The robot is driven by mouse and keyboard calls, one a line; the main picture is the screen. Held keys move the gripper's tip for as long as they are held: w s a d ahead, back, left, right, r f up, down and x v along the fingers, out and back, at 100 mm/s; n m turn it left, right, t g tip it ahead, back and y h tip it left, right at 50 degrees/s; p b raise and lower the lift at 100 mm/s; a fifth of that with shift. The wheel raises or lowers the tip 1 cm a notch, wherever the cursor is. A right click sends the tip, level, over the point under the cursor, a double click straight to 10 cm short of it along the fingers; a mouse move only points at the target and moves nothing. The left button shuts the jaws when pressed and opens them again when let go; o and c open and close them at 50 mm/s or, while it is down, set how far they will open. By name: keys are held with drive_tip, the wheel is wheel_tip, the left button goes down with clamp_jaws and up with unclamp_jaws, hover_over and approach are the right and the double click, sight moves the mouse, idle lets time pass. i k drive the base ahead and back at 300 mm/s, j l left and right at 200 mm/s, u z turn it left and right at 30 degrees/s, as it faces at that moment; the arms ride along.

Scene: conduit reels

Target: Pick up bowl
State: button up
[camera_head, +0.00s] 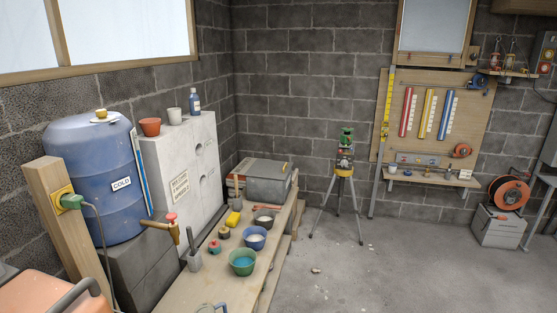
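Three bowls stand in a row on the wooden bench (222,283). The nearest is a green bowl (242,268) with teal contents. Behind it is a blue bowl (255,243) with pale contents. Farther back is a dark grey-brown bowl (264,222). All three look upright, with small gaps between them. My gripper is not in view.
A grey toolbox (267,184) is at the bench's far end. A blue barrel (95,180) stands left.

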sight(265, 218)
drive_tip(key=i+l+z, duration=0.25)
drive_tip(key=i, duration=0.7)
drive_tip(key=i+l+z, duration=0.1)
drive_tip(key=i+z, duration=0.15)
drive_tip(key=i, duration=0.75)
drive_tip(key=i+u, duration=0.8)
drive_tip(key=i+l+u, duration=0.2)
drive_tip(key=i+u, duration=0.25)
drive_tip(key=i+l+u, duration=0.4)
drive_tip(key=i+u, duration=0.2)
drive_tip(key=u, duration=0.15)
drive_tip(key=i+u, duration=0.2)
drive_tip(key=u, duration=0.2)
